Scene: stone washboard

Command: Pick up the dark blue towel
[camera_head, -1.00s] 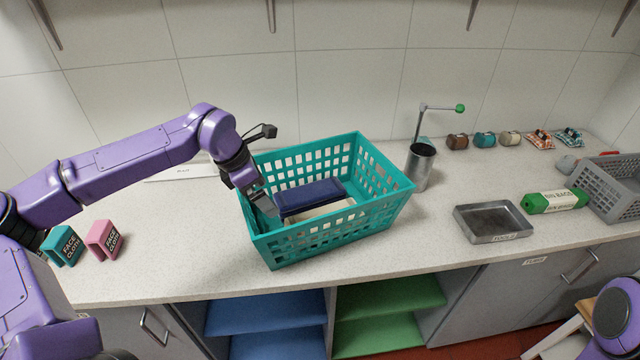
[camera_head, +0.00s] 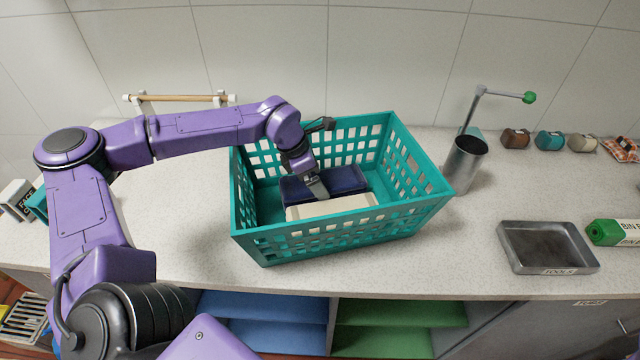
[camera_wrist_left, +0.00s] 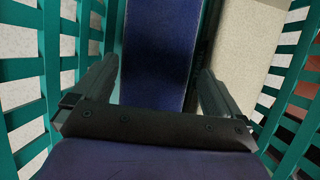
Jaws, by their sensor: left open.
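The dark blue towel (camera_head: 345,178) lies folded inside the teal basket (camera_head: 240,215), beside a cream folded cloth (camera_head: 335,206) that is nearer the front. My left gripper (camera_head: 318,192) reaches down into the basket at the towel. In the left wrist view, the towel (camera_wrist_left: 157,50) runs between the two open fingers of my left gripper (camera_wrist_left: 158,85), one finger to each side. I cannot tell whether the fingers touch it. My right gripper is in neither current view.
A metal cup (camera_head: 463,165) and a tap-like stand with a green knob (camera_head: 529,97) are right of the basket. A metal tray (camera_head: 548,247) and a green bin bag roll (camera_head: 605,232) lie farther right. The counter (camera_head: 420,265) in front of the basket is clear.

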